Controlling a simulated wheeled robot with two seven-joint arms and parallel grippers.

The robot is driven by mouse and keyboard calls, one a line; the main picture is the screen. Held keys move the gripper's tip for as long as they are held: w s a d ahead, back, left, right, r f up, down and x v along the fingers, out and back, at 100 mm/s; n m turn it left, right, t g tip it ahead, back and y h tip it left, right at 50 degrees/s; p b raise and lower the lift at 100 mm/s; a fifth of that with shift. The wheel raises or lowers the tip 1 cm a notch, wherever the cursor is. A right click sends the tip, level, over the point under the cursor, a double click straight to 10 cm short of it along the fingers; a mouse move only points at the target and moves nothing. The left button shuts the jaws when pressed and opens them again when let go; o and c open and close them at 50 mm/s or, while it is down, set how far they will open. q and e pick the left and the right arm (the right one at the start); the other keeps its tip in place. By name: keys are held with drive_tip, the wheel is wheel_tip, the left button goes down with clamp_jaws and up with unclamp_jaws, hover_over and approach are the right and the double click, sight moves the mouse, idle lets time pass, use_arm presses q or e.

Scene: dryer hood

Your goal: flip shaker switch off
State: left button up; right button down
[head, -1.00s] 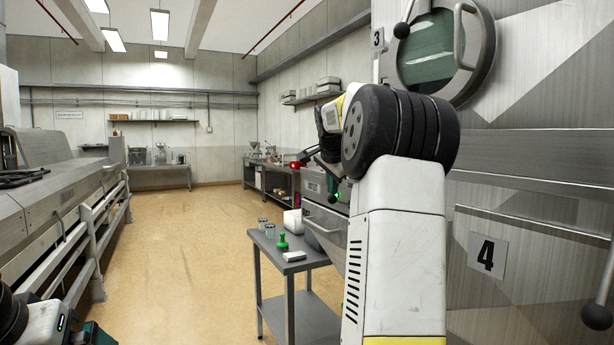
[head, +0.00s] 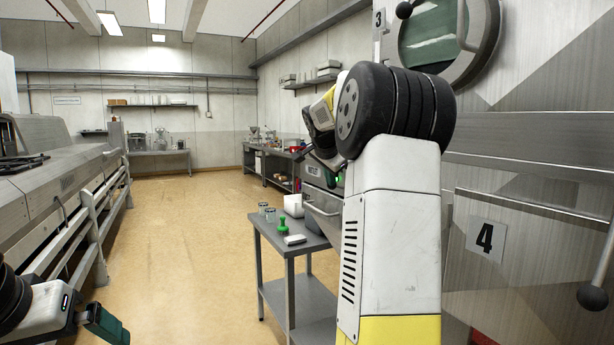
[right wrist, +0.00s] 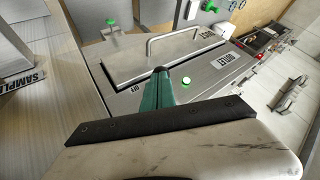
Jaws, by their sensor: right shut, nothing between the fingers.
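In the right wrist view my right gripper (right wrist: 158,82) has its green fingers together and empty. Its tips are over a grey metal panel, close to a small "OFF" label (right wrist: 136,88). The shaker switch cannot be made out; the fingers may cover it. A lit green button (right wrist: 186,82) is on the panel just right of the fingers. In the head view the right gripper (head: 328,163) is partly hidden by my arm, in front of the grey hood unit (head: 322,204). My left gripper (head: 106,324) is low at the left edge, away from the panel; its jaw opening is unclear.
In the right wrist view a bar handle (right wrist: 180,38) rises behind the fingertips, with a label plate (right wrist: 228,60) to its right. In the head view a small grey table (head: 262,227) holds jars, a green-handled item (head: 282,226) and a white block. The floor is clear at left.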

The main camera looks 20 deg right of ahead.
drive_tip(key=shift+a+f+n+h, duration=0.3)
drive_tip(key=shift+a+f+h, duration=0.25)
drive_tip(key=shift+f, duration=0.2)
wheel_tip(320, 180, down, 4)
drive_tip(key=shift+a+f, duration=0.1)
drive_tip(key=shift+f, duration=0.05)
drive_tip(key=shift+r, duration=0.85)
